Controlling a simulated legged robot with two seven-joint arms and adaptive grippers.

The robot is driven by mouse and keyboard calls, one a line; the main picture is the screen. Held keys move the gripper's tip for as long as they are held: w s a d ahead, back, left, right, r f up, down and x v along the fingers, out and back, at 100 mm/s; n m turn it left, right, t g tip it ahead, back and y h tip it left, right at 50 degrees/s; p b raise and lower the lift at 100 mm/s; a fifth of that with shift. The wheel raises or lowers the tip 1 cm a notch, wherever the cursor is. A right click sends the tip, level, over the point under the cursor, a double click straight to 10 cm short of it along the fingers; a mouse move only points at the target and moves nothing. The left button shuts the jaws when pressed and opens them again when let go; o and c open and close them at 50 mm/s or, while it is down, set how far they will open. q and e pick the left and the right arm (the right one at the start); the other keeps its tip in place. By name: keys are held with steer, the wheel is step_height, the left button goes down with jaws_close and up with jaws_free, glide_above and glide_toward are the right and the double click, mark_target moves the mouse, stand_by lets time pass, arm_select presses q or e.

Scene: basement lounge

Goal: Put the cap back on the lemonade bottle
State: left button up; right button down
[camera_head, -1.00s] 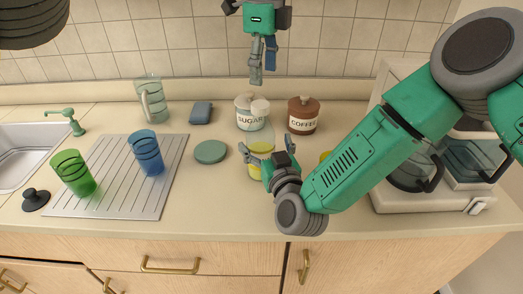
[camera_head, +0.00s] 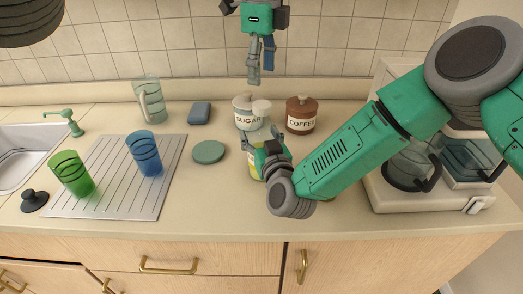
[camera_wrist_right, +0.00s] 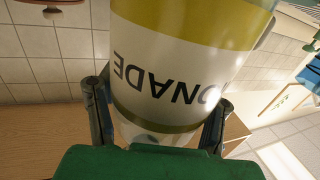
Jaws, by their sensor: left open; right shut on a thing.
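The lemonade bottle (camera_head: 254,167), clear with a yellow and white label, stands on the counter in front of the sugar jar, partly hidden by my right gripper. Its pale round top (camera_head: 261,107) shows in the head view; I cannot tell whether this is a cap. My right gripper (camera_head: 260,140) is shut around the bottle. In the right wrist view the bottle (camera_wrist_right: 180,35) fills the space between the fingers (camera_wrist_right: 157,100), its lettering upside down. My left gripper (camera_head: 261,75) is open and empty, hanging above the back of the counter. I cannot make out a loose cap.
The sugar jar (camera_head: 245,120) and brown coffee jar (camera_head: 301,123) stand behind the bottle. A green disc (camera_head: 208,152) lies to its left, near a drainboard (camera_head: 120,200) with a green cup (camera_head: 72,174) and blue cup (camera_head: 145,154). A coffee maker (camera_head: 400,195) stands at right.

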arm_select(q)
steer(key=n, duration=0.1)
steer(key=a+n, duration=0.1)
steer(key=n, duration=0.5)
steer(key=shift+a, duration=0.2)
steer(key=n, duration=0.5)
steer(key=shift+d, duration=0.15)
steer(key=n, duration=0.2)
steer(key=d+n, duration=0.1)
steer(key=n, duration=0.1)
steer(key=shift+n, duration=0.3)
steer(key=n, duration=0.4)
steer(key=shift+d, duration=0.25)
steer(key=n, duration=0.3)
steer(key=shift+a+n, duration=0.15)
steer(key=shift+n, duration=0.25)
steer(key=n, duration=0.2)
steer(key=shift+a+n, duration=0.3)
steer(key=shift+d, duration=0.15)
